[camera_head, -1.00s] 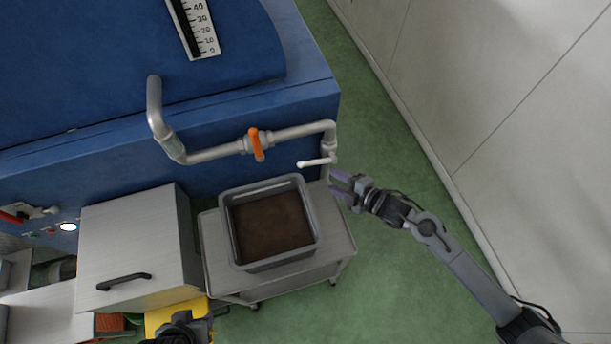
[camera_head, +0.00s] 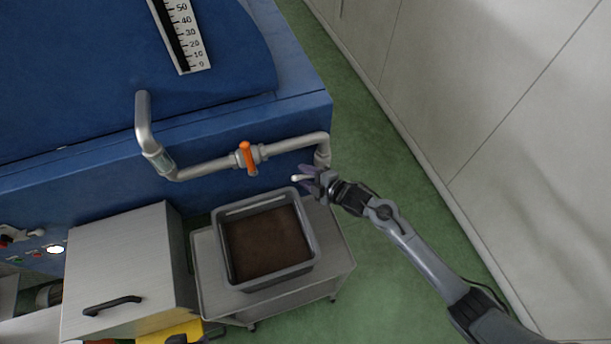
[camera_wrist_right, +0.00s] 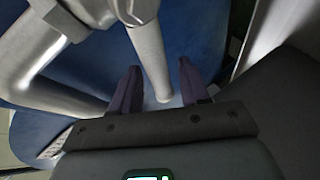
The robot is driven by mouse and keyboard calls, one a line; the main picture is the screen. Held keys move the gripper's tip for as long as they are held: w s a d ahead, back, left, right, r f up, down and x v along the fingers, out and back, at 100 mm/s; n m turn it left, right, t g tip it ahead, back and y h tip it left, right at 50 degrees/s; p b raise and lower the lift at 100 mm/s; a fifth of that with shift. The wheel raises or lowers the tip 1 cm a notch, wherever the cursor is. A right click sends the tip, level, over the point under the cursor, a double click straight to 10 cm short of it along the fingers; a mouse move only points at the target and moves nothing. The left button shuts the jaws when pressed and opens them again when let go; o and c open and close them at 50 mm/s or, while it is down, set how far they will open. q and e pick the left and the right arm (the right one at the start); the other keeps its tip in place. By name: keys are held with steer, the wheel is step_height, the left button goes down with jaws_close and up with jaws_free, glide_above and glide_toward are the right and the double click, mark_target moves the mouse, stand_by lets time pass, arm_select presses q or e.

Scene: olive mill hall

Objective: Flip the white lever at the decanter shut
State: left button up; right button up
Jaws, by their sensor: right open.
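The white lever (camera_head: 297,178) is at the right end of the grey outlet pipe, on the front of the blue decanter (camera_head: 120,60). Its tip points left in the head view, and the rest is mostly hidden by my right gripper (camera_head: 308,174). My right gripper is open at the lever. In the right wrist view the purple fingers (camera_wrist_right: 158,88) stand apart, one on each side of the pale, round-ended lever (camera_wrist_right: 150,60). I cannot tell whether either finger touches it. My left gripper does not show.
An orange-handled valve (camera_head: 248,158) sits on the pipe left of the white lever. Below, a grey bin (camera_head: 312,235) with brown contents stands on a metal cart (camera_head: 334,262). A steel cabinet (camera_head: 125,265) is at left. Green floor (camera_head: 375,170) lies open at right.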

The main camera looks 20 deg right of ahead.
steer(key=shift+w+a+f, duration=0.15)
steer(key=shift+w, duration=0.1)
jaws_close()
stand_by(0.3)
steer(key=shift+f+n+g+h, duration=0.3)
steer(key=shift+f+n+h, duration=0.5)
steer(key=shift+f, duration=0.1)
jaws_free()
steer(key=shift+a, duration=0.1)
steer(key=shift+s+r, duration=0.1)
